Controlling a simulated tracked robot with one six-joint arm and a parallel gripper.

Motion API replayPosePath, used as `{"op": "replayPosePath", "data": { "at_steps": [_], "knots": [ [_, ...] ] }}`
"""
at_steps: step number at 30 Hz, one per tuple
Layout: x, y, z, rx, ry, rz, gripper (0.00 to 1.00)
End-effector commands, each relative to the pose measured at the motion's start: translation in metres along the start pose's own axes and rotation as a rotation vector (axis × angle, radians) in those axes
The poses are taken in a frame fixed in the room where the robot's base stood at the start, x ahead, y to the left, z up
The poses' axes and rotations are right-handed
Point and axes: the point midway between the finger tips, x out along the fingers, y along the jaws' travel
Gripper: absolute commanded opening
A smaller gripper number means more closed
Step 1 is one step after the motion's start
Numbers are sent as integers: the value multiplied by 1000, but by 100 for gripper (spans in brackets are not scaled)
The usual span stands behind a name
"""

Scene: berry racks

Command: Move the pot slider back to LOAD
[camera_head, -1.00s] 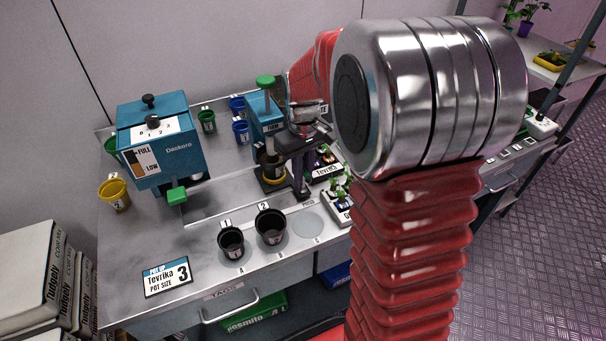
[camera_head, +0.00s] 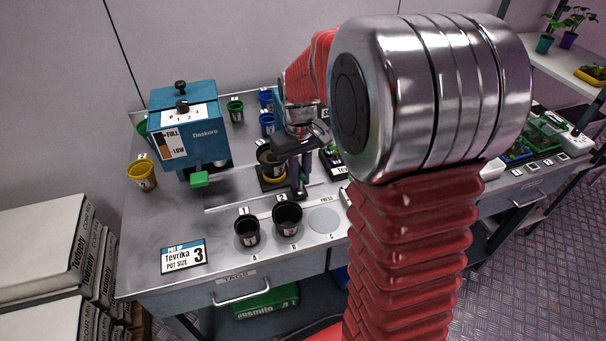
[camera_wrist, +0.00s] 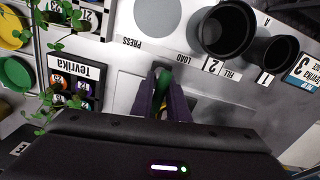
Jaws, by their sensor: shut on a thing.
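The pot slider (camera_head: 272,186) is a dark carriage on the rail of the steel bench. It bears a black pot with a yellow band (camera_head: 270,168). My gripper (camera_head: 302,186) is at the slider's right side, pointing down. In the wrist view my gripper (camera_wrist: 164,98), with dark purple fingers, is shut on a green handle (camera_wrist: 161,86). The FILL label (camera_wrist: 233,75) is farther right there. The slider's carriage is hidden in the wrist view.
A blue dispenser (camera_head: 188,130) with a green tab stands left of the slider. Black pots (camera_head: 247,231) (camera_head: 288,218) stand at the bench's front, beside an empty grey circle (camera_head: 324,220). A Tevrika sign (camera_head: 183,257) lies front left.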

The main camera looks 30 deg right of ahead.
Motion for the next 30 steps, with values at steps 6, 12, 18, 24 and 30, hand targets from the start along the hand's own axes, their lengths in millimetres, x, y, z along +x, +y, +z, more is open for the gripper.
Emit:
{"op": "replayPosePath", "data": {
  "at_steps": [6,12,18,24,30],
  "knots": [
    [-1,-22,-4,9,3,1,0],
    [-1,-29,-5,15,3,1,0],
    [-1,-28,-4,16,3,1,0],
    [-1,-28,-4,18,2,1,26],
    [0,-28,-4,19,1,1,32]
  ]
}}
